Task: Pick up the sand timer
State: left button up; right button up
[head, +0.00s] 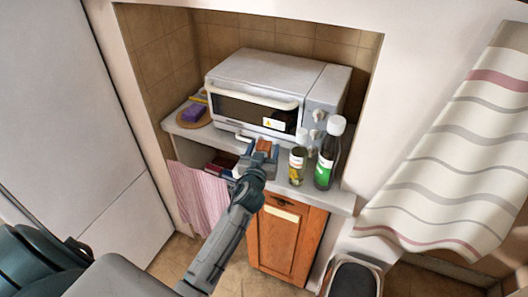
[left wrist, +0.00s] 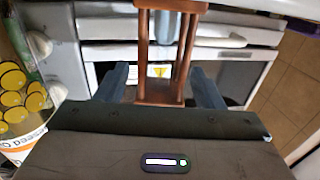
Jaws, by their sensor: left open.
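The sand timer (head: 264,145) has a reddish-brown wooden frame. It stands on the grey counter in front of the toaster oven, partly hidden behind my left gripper (head: 258,153). In the left wrist view the sand timer (left wrist: 143,50) shows its wooden posts and end plate, with pale glass between them. The open fingers of my left gripper (left wrist: 160,87) lie on either side of its lower part in that picture. I cannot tell whether they touch it. My right gripper is not in view.
A toaster oven (head: 262,85) stands behind. A purple sponge (head: 192,112) lies at the left. The counter (head: 341,200) ends above a wooden cabinet door (head: 285,240).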

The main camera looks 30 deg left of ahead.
pick_arm(q)
jog(key=shift+x, duration=1.2)
jog(key=shift+s, duration=0.1)
jog(key=c, duration=0.3)
jog(key=shift+f, duration=0.1)
jog(key=c, duration=0.6)
jog(key=shift+c, duration=0.2)
